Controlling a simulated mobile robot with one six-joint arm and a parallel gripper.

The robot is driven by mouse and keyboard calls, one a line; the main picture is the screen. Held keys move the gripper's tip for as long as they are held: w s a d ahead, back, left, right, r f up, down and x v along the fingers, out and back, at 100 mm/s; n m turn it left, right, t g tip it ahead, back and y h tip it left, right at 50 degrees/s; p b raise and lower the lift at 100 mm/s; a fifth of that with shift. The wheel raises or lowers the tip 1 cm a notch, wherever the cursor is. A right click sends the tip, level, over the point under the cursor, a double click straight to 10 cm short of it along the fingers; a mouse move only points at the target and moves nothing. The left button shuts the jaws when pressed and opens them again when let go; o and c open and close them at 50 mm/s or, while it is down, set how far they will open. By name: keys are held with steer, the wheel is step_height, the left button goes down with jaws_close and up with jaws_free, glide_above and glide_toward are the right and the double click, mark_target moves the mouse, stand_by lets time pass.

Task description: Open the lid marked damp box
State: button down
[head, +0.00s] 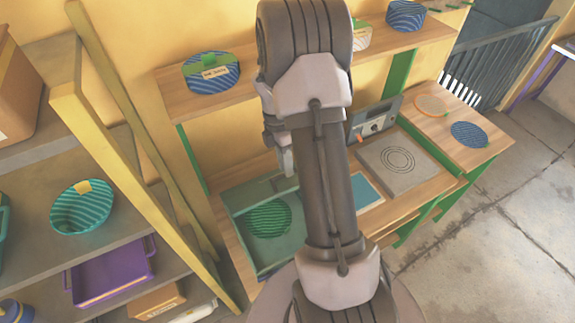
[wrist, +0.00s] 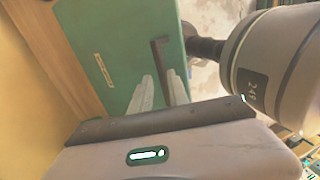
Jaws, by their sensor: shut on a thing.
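A green lid (wrist: 125,50) with a small pale label (wrist: 102,69) fills the middle of the wrist view; the label's words are too small to read. A dark bar handle (wrist: 158,52) stands out on the lid. My gripper (wrist: 162,75) is shut on this handle, its two pale fingers against the lid side. In the head view, a green box (head: 240,234) sits on the wooden bench at lower centre, with a green striped round plate (head: 269,218) visible inside it. A green panel (head: 262,190) rises at its back.
A grey press plate with rings (head: 397,160) and a grey control unit (head: 374,121) stand right of my arm. Striped bowls (head: 211,77) are on the upper shelf. A yellow-framed rack (head: 135,185) stands close on the left. Open concrete floor (head: 490,240) lies to the right.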

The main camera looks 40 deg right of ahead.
steer(key=shift+w, duration=0.35)
steer(key=c, duration=1.7)
jaws_free()
steer(key=shift+o, duration=1.1)
steer(key=shift+w+d+f, duration=0.1)
steer(key=shift+w+f, duration=0.05)
steer(key=shift+w, duration=0.2)
